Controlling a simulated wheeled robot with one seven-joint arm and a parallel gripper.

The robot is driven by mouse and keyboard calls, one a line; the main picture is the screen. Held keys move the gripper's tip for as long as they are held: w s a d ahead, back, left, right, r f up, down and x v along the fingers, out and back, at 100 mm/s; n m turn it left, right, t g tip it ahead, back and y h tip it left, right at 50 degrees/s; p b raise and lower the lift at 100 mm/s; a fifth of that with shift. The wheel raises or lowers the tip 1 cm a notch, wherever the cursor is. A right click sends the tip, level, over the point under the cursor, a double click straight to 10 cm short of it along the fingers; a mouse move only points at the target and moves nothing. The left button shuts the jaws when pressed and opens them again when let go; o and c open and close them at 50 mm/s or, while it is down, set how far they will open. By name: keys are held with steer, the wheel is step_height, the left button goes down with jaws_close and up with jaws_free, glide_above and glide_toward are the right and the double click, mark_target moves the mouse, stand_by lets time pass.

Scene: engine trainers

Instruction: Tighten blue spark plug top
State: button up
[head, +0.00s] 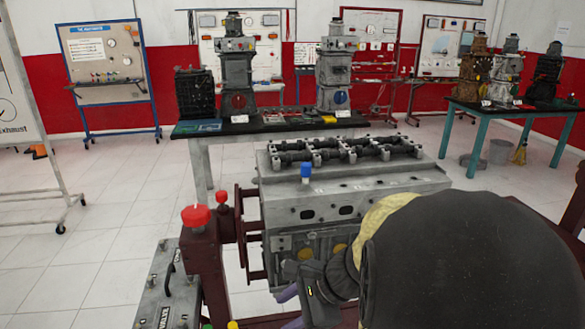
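The blue spark plug top (306,171) stands upright on the near top edge of the grey engine block (330,205), left of the middle. My arm comes in from the lower right and covers the block's right front. My gripper (290,308) is in front of the block's lower face, well below the blue top and apart from it. Its two purple fingertips point left and show a gap between them, with nothing seen in it. The arm hides part of the gripper.
A dark red stand with red knobs (196,215) rises just left of the engine block. A grey box with a handle (169,290) lies at the lower left. A black-topped table (270,127) with engine models stands behind. A teal-legged table (520,108) is at the right.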

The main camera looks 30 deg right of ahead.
steer(key=a+f+n+g+h, duration=0.1)
steer(key=a+f+n+h, duration=0.1)
steer(key=n, duration=0.8)
steer(key=a+f+n+g+h, duration=0.1)
steer(key=f+n, duration=0.4)
steer(key=n, duration=0.5)
steer(key=a+h, duration=0.1)
steer(key=h, duration=0.1)
steer(key=shift+w+a+f+g+h, duration=0.2)
steer(key=shift+a+g+h, duration=0.1)
steer(key=shift+a+h, duration=0.1)
steer(key=shift+c, duration=0.6)
steer(key=shift+d, duration=0.15)
